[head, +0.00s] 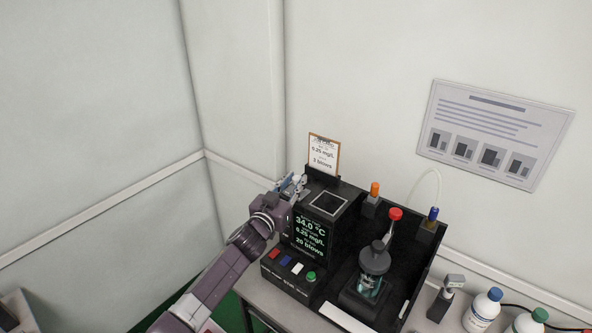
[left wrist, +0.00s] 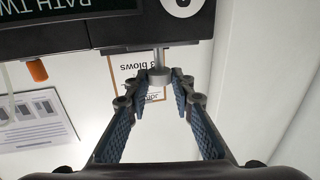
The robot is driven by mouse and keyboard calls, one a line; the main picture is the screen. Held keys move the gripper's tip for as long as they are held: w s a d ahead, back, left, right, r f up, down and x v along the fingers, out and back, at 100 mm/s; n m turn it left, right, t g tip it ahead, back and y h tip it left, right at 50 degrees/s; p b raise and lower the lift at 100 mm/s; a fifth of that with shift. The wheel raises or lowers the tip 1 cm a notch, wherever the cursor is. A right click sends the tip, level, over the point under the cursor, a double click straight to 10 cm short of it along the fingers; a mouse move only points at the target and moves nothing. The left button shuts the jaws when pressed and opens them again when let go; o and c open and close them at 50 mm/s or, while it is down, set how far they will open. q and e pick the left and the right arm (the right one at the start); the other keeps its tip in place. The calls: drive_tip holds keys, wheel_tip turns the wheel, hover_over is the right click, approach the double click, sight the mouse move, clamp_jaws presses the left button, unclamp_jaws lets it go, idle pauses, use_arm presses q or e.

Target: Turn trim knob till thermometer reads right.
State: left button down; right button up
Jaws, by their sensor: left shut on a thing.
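The black tester unit (head: 268,268) stands on the bench, its lit screen (head: 310,232) showing 34.0 °C above smaller lines. My left gripper (head: 291,187) is at the unit's upper left side. In the left wrist view the gripper (left wrist: 159,88) has its fingertips closed around a small grey knob (left wrist: 158,62) on a short shaft from the dark housing (left wrist: 120,32). In the head view the arm and gripper hide the knob. I cannot make out a separate thermometer for certain. My right gripper is not in view.
A clipboard card (head: 323,154) stands behind the unit. To the right are a dark stoppered vessel (head: 374,260), orange (head: 375,189), red (head: 395,214) and blue-topped (head: 433,213) items, and bottles (head: 482,312). Coloured buttons (head: 298,268) line the unit's front. Walls close in behind and left.

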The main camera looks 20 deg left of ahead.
use_arm(q)
drive_tip(key=shift+w+a+r+m+h, duration=0.1)
drive_tip(key=shift+a+r+m+h, duration=0.2)
drive_tip(key=shift+m+h, duration=0.35)
drive_tip(key=shift+f+m+g+h, duration=0.25)
drive_tip(key=shift+m+h, duration=0.3)
drive_tip(key=shift+h, duration=0.5)
drive_tip(key=shift+a+m+g+h, duration=0.1)
drive_tip(key=shift+m+g+h, duration=0.45)
drive_tip(key=shift+m+h, duration=0.4)
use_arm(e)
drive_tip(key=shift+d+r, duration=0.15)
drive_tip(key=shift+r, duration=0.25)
use_arm(q)
drive_tip(key=shift+h, duration=0.65)
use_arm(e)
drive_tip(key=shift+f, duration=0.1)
use_arm(q)
drive_tip(key=c, duration=2.1)
unclamp_jaws()
drive_tip(key=o, duration=0.4)
drive_tip(key=shift+w, duration=0.15)
drive_tip(key=shift+o, duration=0.2)
drive_tip(key=shift+f, duration=0.1)
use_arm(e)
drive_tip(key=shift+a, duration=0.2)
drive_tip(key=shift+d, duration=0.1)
